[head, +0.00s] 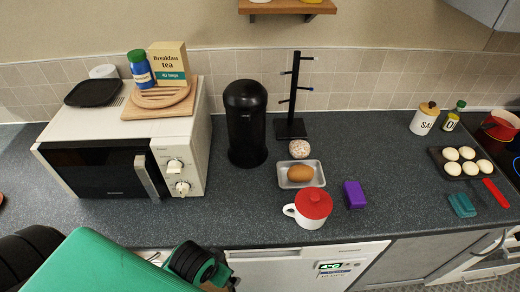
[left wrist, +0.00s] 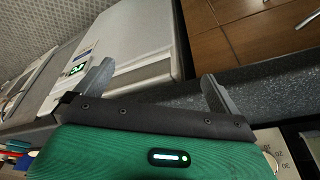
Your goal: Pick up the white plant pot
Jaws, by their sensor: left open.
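A small white round vessel (head: 103,71) stands on the microwave at its back left, behind a black tray. It looks like the white plant pot, but it is partly hidden and no plant shows in it. My left gripper (left wrist: 157,80) is open in the left wrist view, its two grey fingers wide apart with nothing between them. The pot does not show in that view. In the head view my green and black arm parts come in at the bottom left, and I cannot make out the fingers. My right gripper is in neither view.
The microwave (head: 125,130) also carries the black tray (head: 94,92), a blue bottle (head: 140,70), a tea box (head: 169,63) and a wooden board (head: 190,108). A black canister (head: 245,125) stands right of it.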

